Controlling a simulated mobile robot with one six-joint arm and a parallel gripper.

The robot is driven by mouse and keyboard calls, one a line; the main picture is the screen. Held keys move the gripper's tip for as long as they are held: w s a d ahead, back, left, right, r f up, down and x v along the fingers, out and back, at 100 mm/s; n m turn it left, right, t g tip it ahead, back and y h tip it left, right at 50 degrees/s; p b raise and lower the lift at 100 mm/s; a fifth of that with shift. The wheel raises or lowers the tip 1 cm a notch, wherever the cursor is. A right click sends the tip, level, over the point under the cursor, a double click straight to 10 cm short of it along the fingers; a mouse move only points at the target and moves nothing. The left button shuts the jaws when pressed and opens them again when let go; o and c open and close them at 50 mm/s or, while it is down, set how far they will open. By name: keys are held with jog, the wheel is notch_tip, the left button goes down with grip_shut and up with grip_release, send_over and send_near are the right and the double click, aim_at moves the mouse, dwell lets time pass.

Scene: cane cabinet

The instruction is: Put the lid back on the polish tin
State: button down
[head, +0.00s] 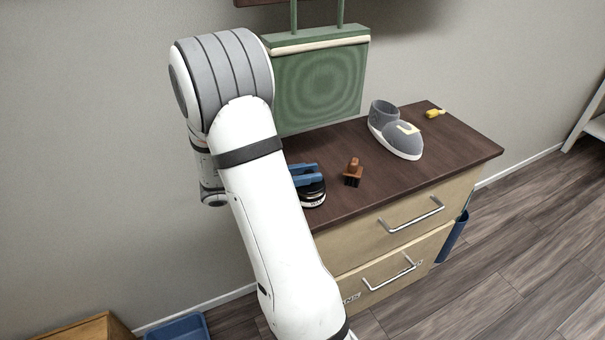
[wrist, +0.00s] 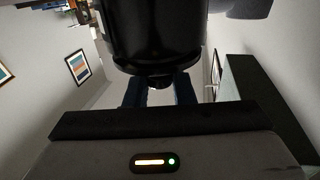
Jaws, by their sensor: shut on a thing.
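The black polish tin (head: 314,199) with pale lettering stands on the dark top of the cabinet, near its front left edge, partly behind my arm. My gripper (head: 306,180), with blue fingers, is directly above it. In the wrist view my gripper (wrist: 160,92) is shut on the small dark knob of the black lid (wrist: 160,82), between its two fingers. The lid's black round form fills the top middle of that view. Lid and tin look very close or in contact in the head view; I cannot tell whether the lid is seated.
A brown brush (head: 353,176) lies right of the tin. A grey shoe (head: 400,140) and a small yellow object (head: 435,113) are farther right. A green panel (head: 320,85) rises behind. The cabinet front has handled drawers (head: 410,215). Bare top lies between brush and shoe.

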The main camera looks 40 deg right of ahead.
jog(key=c, duration=1.1)
grip_release()
jog(key=shift+c, duration=0.2)
jog(key=shift+o, duration=0.7)
jog(key=o, duration=0.3)
jog(key=shift+o, duration=0.2)
jog(key=shift+s+r, duration=0.1)
jog(key=shift+r, duration=0.05)
jog(key=shift+r+p, duration=3.4)
grip_shut()
